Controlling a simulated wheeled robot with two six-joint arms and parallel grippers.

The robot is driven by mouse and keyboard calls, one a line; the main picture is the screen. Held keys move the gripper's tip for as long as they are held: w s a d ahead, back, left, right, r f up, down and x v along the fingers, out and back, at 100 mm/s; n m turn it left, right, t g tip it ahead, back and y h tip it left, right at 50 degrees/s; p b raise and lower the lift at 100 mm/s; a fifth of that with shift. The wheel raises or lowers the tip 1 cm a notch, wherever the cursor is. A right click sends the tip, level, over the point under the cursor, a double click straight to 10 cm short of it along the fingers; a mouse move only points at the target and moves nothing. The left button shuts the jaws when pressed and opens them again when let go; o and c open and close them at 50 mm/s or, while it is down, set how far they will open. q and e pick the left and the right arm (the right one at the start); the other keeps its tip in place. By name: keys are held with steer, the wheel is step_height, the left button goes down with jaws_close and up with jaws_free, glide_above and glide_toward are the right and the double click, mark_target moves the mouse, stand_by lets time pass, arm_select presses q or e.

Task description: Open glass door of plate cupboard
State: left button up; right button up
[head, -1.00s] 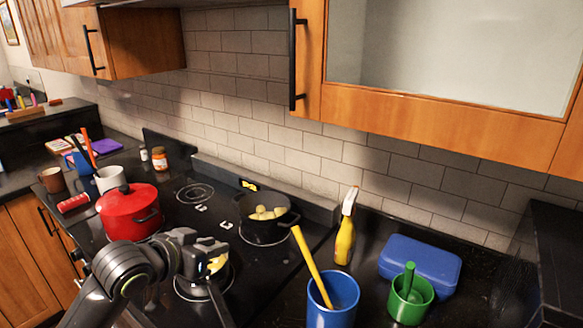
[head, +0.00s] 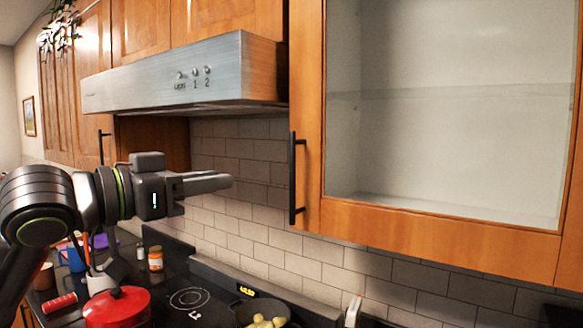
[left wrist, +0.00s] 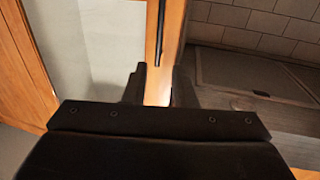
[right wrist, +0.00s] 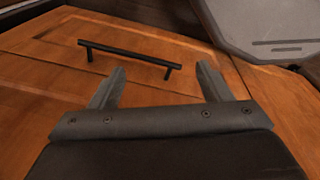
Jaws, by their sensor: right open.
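The plate cupboard's glass door (head: 430,228) is at the upper right in the head view, with a wooden frame around a large pane. It looks shut. Its vertical black handle (head: 292,178) is on the left side of the frame. My left gripper (head: 232,182) is level with the handle, to its left and apart from it. In the left wrist view the left gripper's fingers (left wrist: 155,88) are apart with nothing between them, and the handle (left wrist: 161,32) is ahead of the gap. My right gripper (right wrist: 160,80) is open and empty in the right wrist view.
A metal range hood (head: 190,80) juts out above and behind my left gripper. A red pot (head: 117,308) and a pan (head: 262,312) stand on the hob below. In the right wrist view a wooden cabinet front has a black bar handle (right wrist: 130,56).

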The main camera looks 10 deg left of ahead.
mark_target(290, 170)
arm_select(q)
steer(key=p+x, duration=0.6)
steer(key=x, duration=0.9)
steer(key=shift+w+d, duration=0.1)
steer(key=shift+d, duration=0.05)
steer(key=shift+w+d, duration=0.3)
steer(key=shift+w, duration=0.2)
steer(key=shift+c, duration=0.2)
jaws_close()
